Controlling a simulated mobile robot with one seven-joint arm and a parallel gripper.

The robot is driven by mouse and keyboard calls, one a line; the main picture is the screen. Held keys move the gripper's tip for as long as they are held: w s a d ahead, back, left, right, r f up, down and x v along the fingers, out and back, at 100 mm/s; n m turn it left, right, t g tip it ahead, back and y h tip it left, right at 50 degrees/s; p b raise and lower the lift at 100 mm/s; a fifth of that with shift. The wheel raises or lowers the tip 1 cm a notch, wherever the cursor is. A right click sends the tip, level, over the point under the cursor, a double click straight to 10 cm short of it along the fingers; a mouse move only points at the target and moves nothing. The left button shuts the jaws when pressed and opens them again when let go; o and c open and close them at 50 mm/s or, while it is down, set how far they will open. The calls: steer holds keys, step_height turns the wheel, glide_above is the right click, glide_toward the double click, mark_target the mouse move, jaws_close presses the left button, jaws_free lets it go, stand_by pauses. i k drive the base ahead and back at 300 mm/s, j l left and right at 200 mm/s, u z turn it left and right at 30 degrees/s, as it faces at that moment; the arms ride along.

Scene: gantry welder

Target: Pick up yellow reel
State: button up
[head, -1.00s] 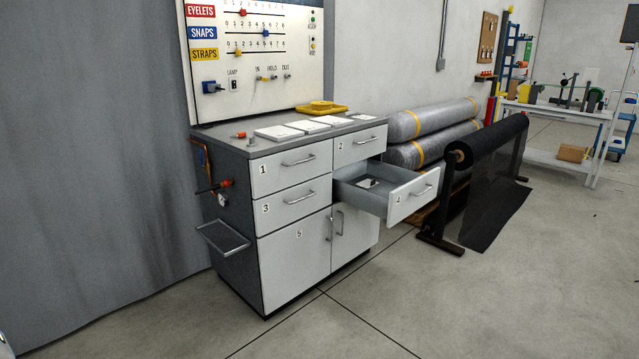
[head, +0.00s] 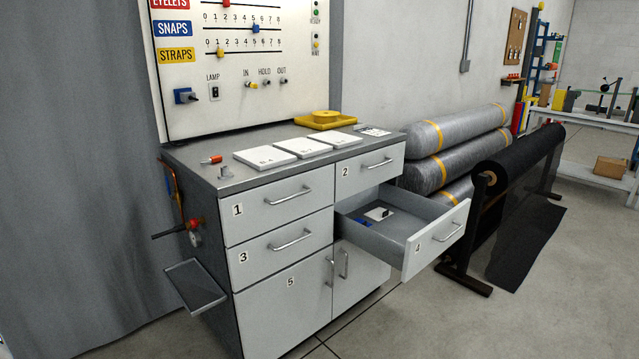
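A yellow reel (head: 326,116) sits on a yellow tray (head: 347,121) at the back of the grey cabinet top, close to the white control panel. It looks round and low. My gripper is not in view.
The cabinet (head: 190,170) has drawer 4 (head: 433,240) pulled open, with a white item (head: 379,214) and a blue item inside. White plates (head: 265,159) and a small red-tipped part (head: 211,160) lie on the top.

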mark_target(321, 117)
steer(key=i+l, duration=0.15)
steer(key=i, duration=0.25)
steer(key=i+l, duration=0.15)
steer(key=i, duration=0.2)
steer(key=i+l+u, duration=0.1)
steer(key=i, duration=0.3)
steer(key=l, duration=0.1)
